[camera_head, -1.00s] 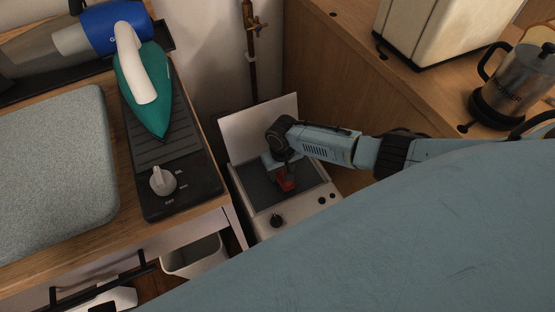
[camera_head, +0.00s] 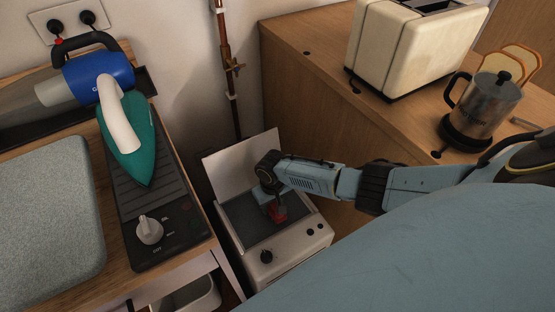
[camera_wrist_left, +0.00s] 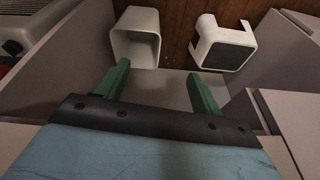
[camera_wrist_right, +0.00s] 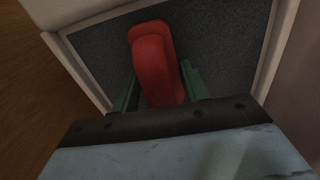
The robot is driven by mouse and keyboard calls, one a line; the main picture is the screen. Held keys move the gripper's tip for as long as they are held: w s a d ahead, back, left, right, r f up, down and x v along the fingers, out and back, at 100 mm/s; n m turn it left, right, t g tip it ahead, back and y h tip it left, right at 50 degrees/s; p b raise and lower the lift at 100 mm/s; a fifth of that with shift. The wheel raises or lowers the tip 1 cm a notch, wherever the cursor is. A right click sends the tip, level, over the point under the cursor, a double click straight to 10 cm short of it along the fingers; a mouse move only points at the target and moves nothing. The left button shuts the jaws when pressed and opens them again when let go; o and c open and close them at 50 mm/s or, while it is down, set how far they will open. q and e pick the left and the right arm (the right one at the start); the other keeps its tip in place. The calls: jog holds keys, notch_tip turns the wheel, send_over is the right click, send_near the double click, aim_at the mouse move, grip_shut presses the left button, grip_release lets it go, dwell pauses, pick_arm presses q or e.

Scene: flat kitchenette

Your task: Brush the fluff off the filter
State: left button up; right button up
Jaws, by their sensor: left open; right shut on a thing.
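The filter (camera_head: 241,221) appears to be the dark grey panel set in the top of a white appliance (camera_head: 301,241) with its lid (camera_head: 243,155) raised. My right gripper (camera_head: 275,206) is over this panel, shut on a red brush (camera_head: 278,213). In the right wrist view the red brush (camera_wrist_right: 155,58) sits between the green fingers, over the speckled dark grey surface (camera_wrist_right: 225,55). Its bristles are hidden, and I cannot tell whether it touches the panel. I cannot make out any fluff. My left gripper (camera_wrist_left: 162,86) is open and empty in the left wrist view.
The appliance stands low between a counter with an iron (camera_head: 133,140) and a wooden cabinet (camera_head: 310,90) carrying a toaster (camera_head: 415,45) and a coffee press (camera_head: 483,107). The left wrist view shows a white bin (camera_wrist_left: 135,45) and a white stool-like object (camera_wrist_left: 225,45) below.

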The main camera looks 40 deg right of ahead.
jog(key=shift+w+a, duration=0.15)
jog(key=shift+a, duration=1.4)
jog(key=shift+a+f, duration=0.1)
jog(key=shift+a, duration=1.1)
jog(key=shift+p, duration=0.3)
notch_tip(320, 180, up, 6)
jog(key=p, duration=0.6)
notch_tip(320, 180, up, 3)
jog(key=p, duration=0.3)
jog(key=shift+p, duration=0.35)
jog(key=shift+w, duration=0.1)
